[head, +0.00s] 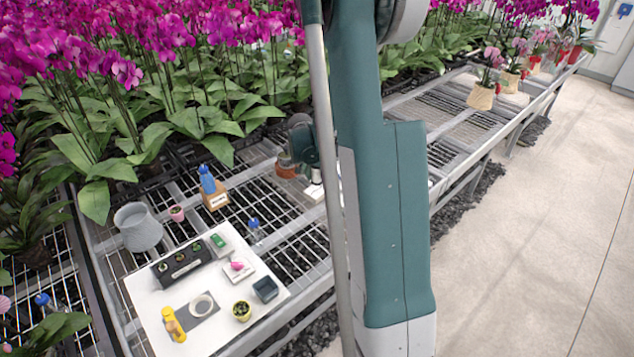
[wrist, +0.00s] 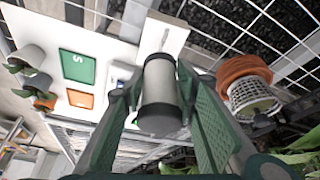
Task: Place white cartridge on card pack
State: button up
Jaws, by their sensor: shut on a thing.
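In the wrist view my gripper (wrist: 157,85) is shut on the white cartridge (wrist: 160,92), a pale cylinder with dark ends, held between two green ribbed fingers. A white block (wrist: 165,35) shows just beyond the cartridge; contact between them cannot be told. In the head view the arm hides most of the gripper's surroundings, and I cannot make out the cartridge there. A white piece (head: 315,191) shows beside the arm. I cannot tell for certain which thing is the card pack.
A white board (head: 150,300) at lower left holds a black planter (head: 183,264), a yellow bottle (head: 173,324) and small pots. A terracotta pot (wrist: 243,68) is right of the gripper. Orchids fill the back; open wire bench surrounds the board.

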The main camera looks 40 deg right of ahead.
aim_at(317, 181)
jog(key=shift+f+b, duration=0.3)
jog(key=shift+f, duration=1.55)
jog(key=shift+f, duration=0.2)
jog(key=o, duration=0.9)
jog(key=shift+r, duration=0.15)
jog(key=shift+p+v, duration=0.9)
jog(key=shift+v, duration=5.15)
jog(key=shift+a, duration=0.1)
